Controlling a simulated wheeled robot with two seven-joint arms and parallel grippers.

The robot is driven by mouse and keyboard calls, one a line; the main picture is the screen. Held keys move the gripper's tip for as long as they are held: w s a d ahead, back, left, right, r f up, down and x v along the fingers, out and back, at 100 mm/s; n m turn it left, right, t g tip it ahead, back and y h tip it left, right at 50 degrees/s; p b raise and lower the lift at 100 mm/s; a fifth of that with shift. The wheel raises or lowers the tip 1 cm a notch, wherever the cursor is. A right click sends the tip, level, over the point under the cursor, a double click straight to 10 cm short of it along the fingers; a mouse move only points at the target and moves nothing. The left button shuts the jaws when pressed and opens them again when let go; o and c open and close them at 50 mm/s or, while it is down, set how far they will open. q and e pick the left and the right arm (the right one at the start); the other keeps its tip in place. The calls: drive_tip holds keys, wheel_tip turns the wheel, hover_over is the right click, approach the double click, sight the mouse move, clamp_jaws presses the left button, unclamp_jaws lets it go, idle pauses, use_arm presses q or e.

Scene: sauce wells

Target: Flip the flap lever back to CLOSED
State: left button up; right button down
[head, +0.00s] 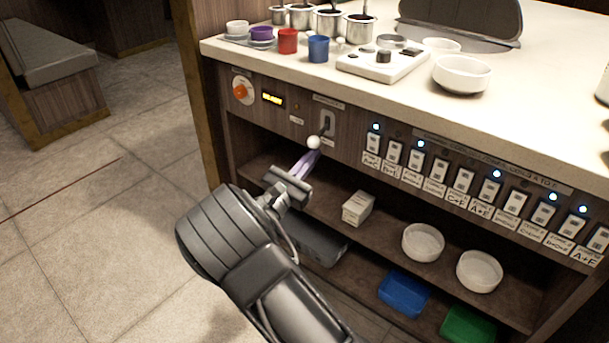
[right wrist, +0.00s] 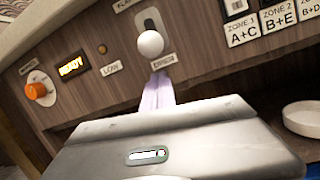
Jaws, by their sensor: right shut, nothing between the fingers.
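The flap lever is a white ball knob (head: 313,142) on a short dark stem, in a slot plate on the counter's wooden front panel. In the right wrist view the knob (right wrist: 150,44) covers the lower part of its slot. My right gripper (head: 306,163) is shut and empty, its pale fingers pointing up just below the knob. In the right wrist view the fingertips (right wrist: 158,78) come close under the knob; I cannot tell whether they touch it. My left gripper is in neither view.
Left of the lever are an orange dial (head: 240,91) and a lit READY display (head: 272,99). Right of it runs a row of switches (head: 463,180), some with blue lights. Below, the shelf holds a small box (head: 357,207) and white bowls (head: 422,242). Cups and pots stand on the counter (head: 550,60).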

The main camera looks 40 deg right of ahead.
sight(310, 139)
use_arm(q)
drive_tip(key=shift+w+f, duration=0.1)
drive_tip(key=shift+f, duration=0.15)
use_arm(e)
drive_tip(key=shift+s+a+r, duration=0.25)
drive_tip(key=shift+r, duration=0.3)
drive_tip(key=shift+s+a+r, duration=0.2)
drive_tip(key=shift+a+r, duration=0.05)
drive_tip(key=shift+r, duration=0.25)
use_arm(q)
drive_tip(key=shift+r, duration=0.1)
